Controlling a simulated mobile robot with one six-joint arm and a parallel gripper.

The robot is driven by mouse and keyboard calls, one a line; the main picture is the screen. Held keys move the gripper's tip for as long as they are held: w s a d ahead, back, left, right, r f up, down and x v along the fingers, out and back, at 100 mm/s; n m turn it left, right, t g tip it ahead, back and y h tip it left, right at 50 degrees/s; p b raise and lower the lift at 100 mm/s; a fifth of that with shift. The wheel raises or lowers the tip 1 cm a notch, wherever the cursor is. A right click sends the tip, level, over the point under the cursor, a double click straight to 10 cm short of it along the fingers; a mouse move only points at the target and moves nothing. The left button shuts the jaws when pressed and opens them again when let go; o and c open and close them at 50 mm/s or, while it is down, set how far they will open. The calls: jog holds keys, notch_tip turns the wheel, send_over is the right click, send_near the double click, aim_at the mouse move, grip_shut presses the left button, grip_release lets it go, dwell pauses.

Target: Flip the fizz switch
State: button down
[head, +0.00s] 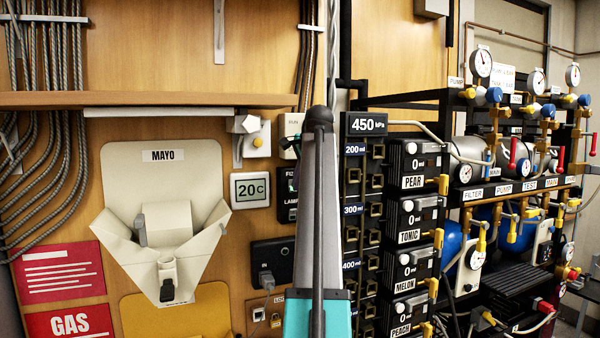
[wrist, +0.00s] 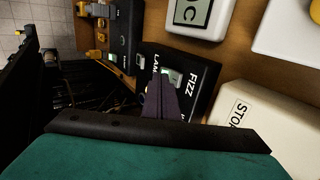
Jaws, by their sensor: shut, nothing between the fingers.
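The black switch panel (head: 286,211) is left of my arm in the head view, its right side hidden by the arm. Its labels read partly as FIZZ and LAMP. In the wrist view the panel (wrist: 207,72) carries the FIZZ label and a pale green-white switch (wrist: 173,76) beside it. My gripper (wrist: 160,82) is shut and empty, its dark fingers in front of the panel with their tips close to that switch. The fingers partly cover the switch, and I cannot tell whether they touch it. The fingertips are not clear in the head view.
A cream box (wrist: 255,122) lettered STO stands close to the fingers in the wrist view. The 20C display (head: 250,190) is left of the panel. A black socket box (head: 272,262) with a plugged cable is below. The dispenser rack (head: 412,160) stands to the right.

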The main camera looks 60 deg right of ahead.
jog(key=shift+w+d+f, duration=0.15)
jog(key=shift+w+f, duration=0.05)
jog(key=shift+f, duration=0.1)
jog(key=shift+s+d+f, duration=0.15)
jog(key=shift+s, duration=0.1)
dwell(0.4)
